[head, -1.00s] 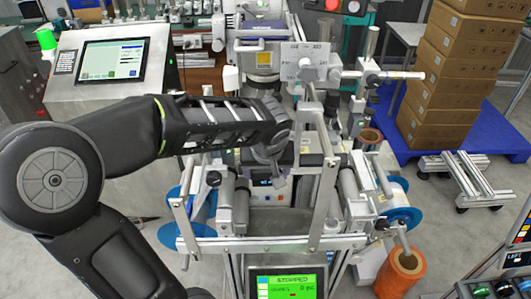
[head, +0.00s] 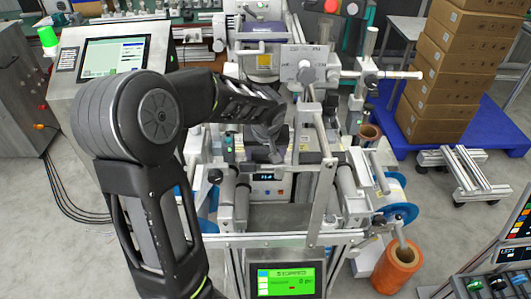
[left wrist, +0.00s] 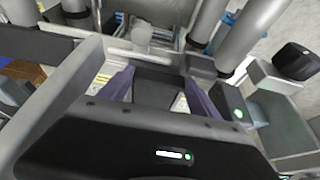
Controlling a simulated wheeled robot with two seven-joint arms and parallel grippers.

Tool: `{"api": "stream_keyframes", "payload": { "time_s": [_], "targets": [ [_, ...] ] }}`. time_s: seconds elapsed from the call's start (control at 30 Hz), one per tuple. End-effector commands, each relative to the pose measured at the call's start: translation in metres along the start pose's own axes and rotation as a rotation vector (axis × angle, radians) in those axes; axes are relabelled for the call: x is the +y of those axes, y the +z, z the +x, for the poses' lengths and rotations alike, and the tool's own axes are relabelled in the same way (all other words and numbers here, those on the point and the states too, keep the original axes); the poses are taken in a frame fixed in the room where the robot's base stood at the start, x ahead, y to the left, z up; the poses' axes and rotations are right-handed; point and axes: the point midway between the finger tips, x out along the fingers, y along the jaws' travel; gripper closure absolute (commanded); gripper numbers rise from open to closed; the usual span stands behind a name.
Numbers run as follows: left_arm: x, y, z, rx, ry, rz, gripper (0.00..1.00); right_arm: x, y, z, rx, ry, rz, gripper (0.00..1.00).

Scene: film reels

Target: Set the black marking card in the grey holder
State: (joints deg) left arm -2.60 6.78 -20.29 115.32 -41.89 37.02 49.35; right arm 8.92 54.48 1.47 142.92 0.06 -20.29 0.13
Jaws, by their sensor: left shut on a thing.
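My left gripper (head: 270,152) is over the middle of the reel machine (head: 285,216), small and partly hidden by its own wrist in the head view. In the left wrist view its two purple-grey fingers (left wrist: 160,100) stand either side of a flat black piece, which looks like the black marking card (left wrist: 160,88). The gripper is shut on it. The card's lower end and whether it touches anything are hidden. I cannot pick out the grey holder with certainty among the machine's grey parts. My right gripper is not in view.
Metal rollers and upright bars crowd round the gripper. A screen panel (head: 112,60) stands at the left. Stacked cartons (head: 450,85) stand on a blue pallet (head: 496,122) behind.

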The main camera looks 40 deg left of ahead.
Motion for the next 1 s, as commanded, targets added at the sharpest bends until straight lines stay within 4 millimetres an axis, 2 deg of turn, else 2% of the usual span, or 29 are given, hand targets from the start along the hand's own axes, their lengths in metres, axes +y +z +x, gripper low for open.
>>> {"api": "stream_keyframes", "payload": {
  "time_s": [0.1,0.47,0.5,0.73,1.0],
  "targets": [
    [-0.0004,0.0034,0.0084,0.000,-0.001,0.001,0.76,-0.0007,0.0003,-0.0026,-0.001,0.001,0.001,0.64],
    [-0.0001,0.0052,0.0132,0.001,0.001,0.000,0.76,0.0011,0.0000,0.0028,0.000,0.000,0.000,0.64],
    [-0.0001,0.0047,0.0116,0.001,0.000,0.000,0.26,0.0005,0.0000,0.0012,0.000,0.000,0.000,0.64],
    [0.0000,0.0046,0.0112,0.001,0.000,0.000,0.07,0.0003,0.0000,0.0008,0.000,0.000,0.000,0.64],
    [-0.0001,0.0044,0.0105,0.001,0.000,0.000,0.06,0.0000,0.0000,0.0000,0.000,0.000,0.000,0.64]
  ]
}}
